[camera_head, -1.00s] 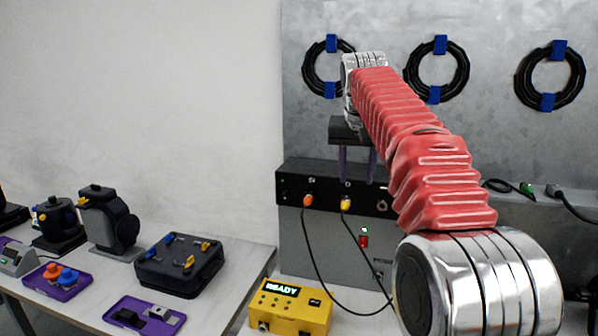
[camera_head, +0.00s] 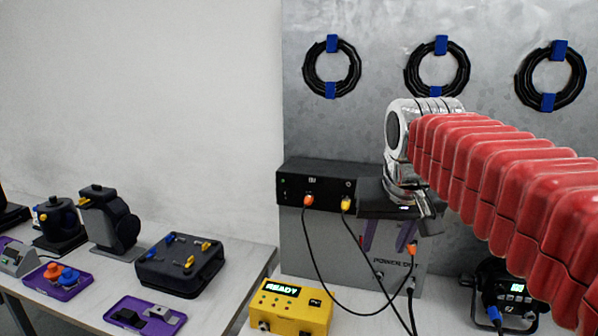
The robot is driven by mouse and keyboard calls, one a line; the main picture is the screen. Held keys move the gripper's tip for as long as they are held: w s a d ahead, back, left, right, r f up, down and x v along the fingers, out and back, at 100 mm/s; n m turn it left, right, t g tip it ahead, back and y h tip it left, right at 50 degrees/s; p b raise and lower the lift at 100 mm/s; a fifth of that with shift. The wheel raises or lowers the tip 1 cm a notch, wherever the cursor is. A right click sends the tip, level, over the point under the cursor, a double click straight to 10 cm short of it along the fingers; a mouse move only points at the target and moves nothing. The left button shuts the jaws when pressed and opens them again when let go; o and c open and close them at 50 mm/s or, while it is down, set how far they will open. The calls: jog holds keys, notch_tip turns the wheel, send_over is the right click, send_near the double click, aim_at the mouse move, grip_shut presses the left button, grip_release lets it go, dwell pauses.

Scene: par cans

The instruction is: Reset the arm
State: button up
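My gripper (camera_head: 385,238) hangs down from my red-sleeved arm in front of the grey power box, right of centre. Its two purple fingers stand apart, and I see nothing held between them. The dark gripper body hides the right part of the black unit and some of the box front. An orange plug (camera_head: 411,248) shows close to the right finger; I cannot tell whether they touch.
A black unit (camera_head: 297,187) with orange and yellow plugs sits on the grey box (camera_head: 395,280). A yellow tester (camera_head: 290,308) reading READY stands in front. A par can (camera_head: 503,290) stands at right. Black case (camera_head: 180,264) and purple trays (camera_head: 58,281) lie left. Cable coils (camera_head: 331,66) hang behind.

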jog(key=s+f, duration=1.6)
jog(key=s, duration=0.2)
jog(key=shift+d+f+n, duration=0.15)
jog(key=shift+n, duration=0.25)
jog(key=shift+c, duration=0.2)
jog(key=shift+c, duration=0.9)
